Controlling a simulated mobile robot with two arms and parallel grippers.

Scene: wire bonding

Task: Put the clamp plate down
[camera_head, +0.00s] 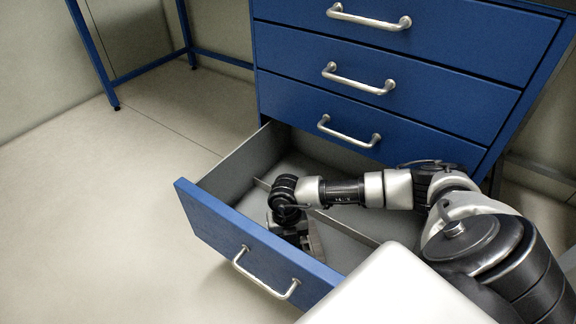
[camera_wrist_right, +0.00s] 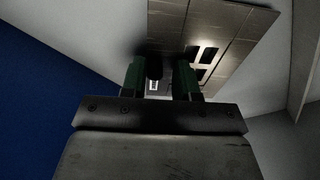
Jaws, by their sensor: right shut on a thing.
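The clamp plate (camera_wrist_right: 235,30) is a flat brownish-grey metal plate with dark rectangular slots. It shows at the top of the right wrist view, at the fingertips. My right gripper (camera_wrist_right: 160,78) has green-sided fingers and is shut on the plate. In the head view my right gripper (camera_head: 300,236) points down inside the open bottom drawer (camera_head: 228,215), near its front panel. There the plate (camera_head: 315,240) shows only as a thin greyish strip beside the gripper. I cannot tell whether it touches the drawer floor. My left gripper is not in view.
The blue cabinet (camera_head: 400,70) has several drawers with metal handles; the bottom one is pulled out. Grey dividers (camera_head: 345,228) split it into compartments. Its blue front (camera_head: 250,240) is close to my gripper. Free floor (camera_head: 100,220) lies to the left.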

